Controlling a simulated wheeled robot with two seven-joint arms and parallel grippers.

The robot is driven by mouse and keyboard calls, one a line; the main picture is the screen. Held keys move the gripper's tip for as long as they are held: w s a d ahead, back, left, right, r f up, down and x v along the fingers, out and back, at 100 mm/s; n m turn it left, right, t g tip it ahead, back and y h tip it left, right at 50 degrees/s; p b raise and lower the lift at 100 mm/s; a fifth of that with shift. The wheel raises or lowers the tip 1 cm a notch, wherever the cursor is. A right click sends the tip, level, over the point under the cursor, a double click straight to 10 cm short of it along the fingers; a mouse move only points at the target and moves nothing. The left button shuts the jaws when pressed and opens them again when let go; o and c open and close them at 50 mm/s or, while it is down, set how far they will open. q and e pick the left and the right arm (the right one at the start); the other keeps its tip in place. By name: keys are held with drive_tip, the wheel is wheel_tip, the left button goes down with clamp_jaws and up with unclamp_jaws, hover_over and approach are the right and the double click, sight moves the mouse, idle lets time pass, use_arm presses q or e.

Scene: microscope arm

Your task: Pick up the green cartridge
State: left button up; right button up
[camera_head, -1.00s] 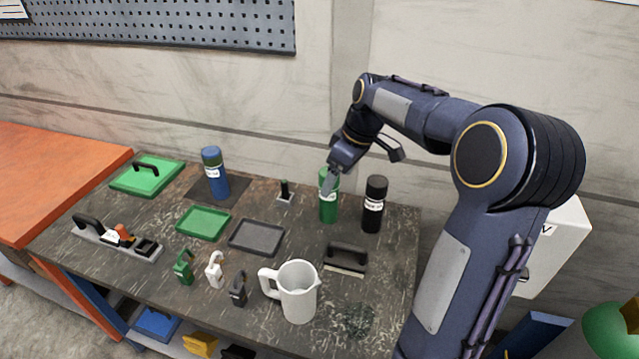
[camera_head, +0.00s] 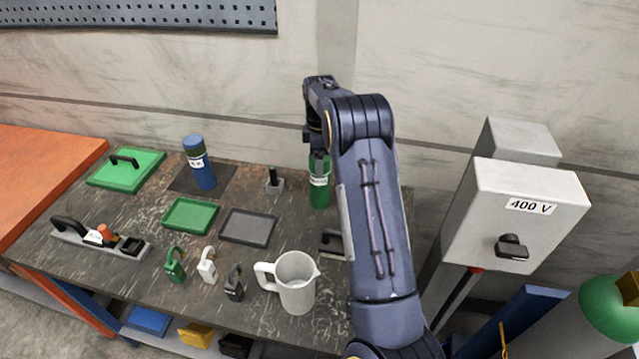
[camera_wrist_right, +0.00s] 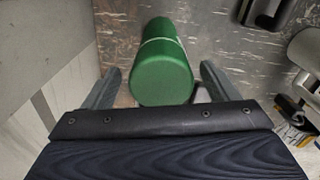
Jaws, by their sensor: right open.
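The green cartridge (camera_head: 319,192) stands upright near the back right of the workbench, with a pale label. My arm partly hides its upper part in the head view. In the right wrist view the green cartridge (camera_wrist_right: 163,75) lies between the two fingers of my right gripper (camera_wrist_right: 157,72). That gripper is open, with a visible gap between each finger and the cartridge. In the head view my right gripper (camera_head: 319,163) is at the cartridge's top, mostly hidden by the arm. My left gripper is not in view.
A blue cartridge (camera_head: 199,165), a green tray (camera_head: 190,217), a grey tray (camera_head: 248,228) and a small black-topped stand (camera_head: 273,182) are to the left. A white jug (camera_head: 297,283) stands in front. A 400 V box (camera_head: 518,215) is at right.

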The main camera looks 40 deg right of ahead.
sight(320, 181)
wheel_tip(320, 181, down, 3)
drive_tip(key=shift+r+b, duration=0.15)
drive_tip(key=shift+b, duration=0.3)
drive_tip(key=shift+s, duration=0.1)
drive_tip(key=shift+c, duration=0.4)
drive_tip(key=c, duration=1.5)
drive_tip(key=shift+c, duration=0.8)
drive_tip(key=shift+r, duration=0.15)
